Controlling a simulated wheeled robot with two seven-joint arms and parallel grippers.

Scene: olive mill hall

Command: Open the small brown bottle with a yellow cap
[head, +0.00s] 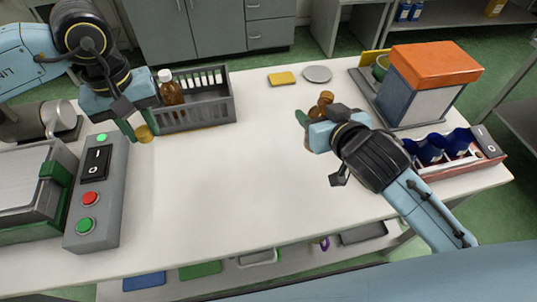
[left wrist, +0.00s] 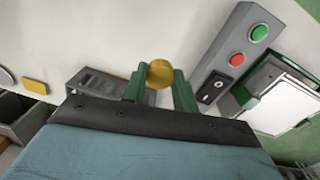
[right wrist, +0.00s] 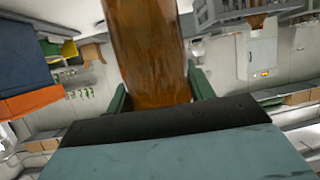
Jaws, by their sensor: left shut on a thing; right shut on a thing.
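The small brown bottle (head: 325,98) is at the right of the table in the head view. My right gripper (head: 307,120) is shut on it and hides most of its body. In the right wrist view the brown bottle (right wrist: 148,45) fills the space between the green fingers. The round yellow cap (head: 145,134) is apart from the bottle, at the left. My left gripper (head: 138,128) is shut on the cap. The left wrist view shows the yellow cap (left wrist: 160,73) between the tips of the green fingers.
A grey basket (head: 195,117) holds another brown bottle (head: 170,92) with a white cap. A control box (head: 97,190) stands front left. A blue-grey box with orange top (head: 435,65) and a tray of blue items (head: 440,150) are right. The table's middle is clear.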

